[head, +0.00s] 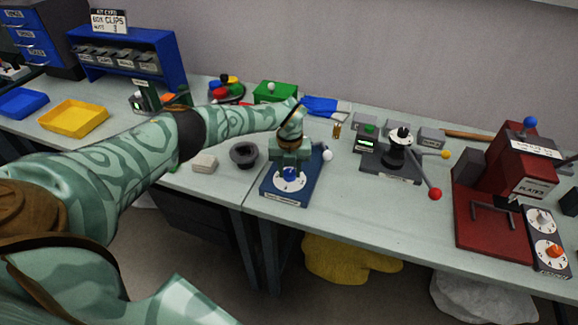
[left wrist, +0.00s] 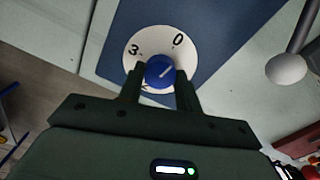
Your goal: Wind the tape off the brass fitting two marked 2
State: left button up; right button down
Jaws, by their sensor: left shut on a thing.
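My left gripper (head: 290,165) reaches down over a dial on a blue base plate (head: 309,183) near the front edge of the bench. It is shut on a blue knob (head: 291,173). In the left wrist view the gripper's two fingers (left wrist: 160,88) flank the blue knob (left wrist: 160,71), which has a white pointer line slanting up and right. The white dial (left wrist: 146,45) around it shows a 3 and a 0; the lower part is hidden. A small brass-coloured piece (head: 337,130) stands behind the blue base; I cannot make out a 2 or any tape on it. My right gripper is not in view.
A white-knobbed lever (head: 327,155) sticks out right of the dial. A black device (head: 398,160) with a red-knobbed handle and a red machine (head: 490,215) stand to the right. A dark round cup (head: 244,154) and a pale block (head: 204,163) lie to the left.

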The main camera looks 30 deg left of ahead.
aim_at(290, 172)
pick_arm(q)
jog(key=shift+r+n+p, duration=0.15)
jog(key=shift+n+p, duration=0.15)
jog(key=shift+n, duration=0.3)
jog(key=o, duration=1)
notch_tip(290, 172, up, 16)
jog(key=p, duration=0.3)
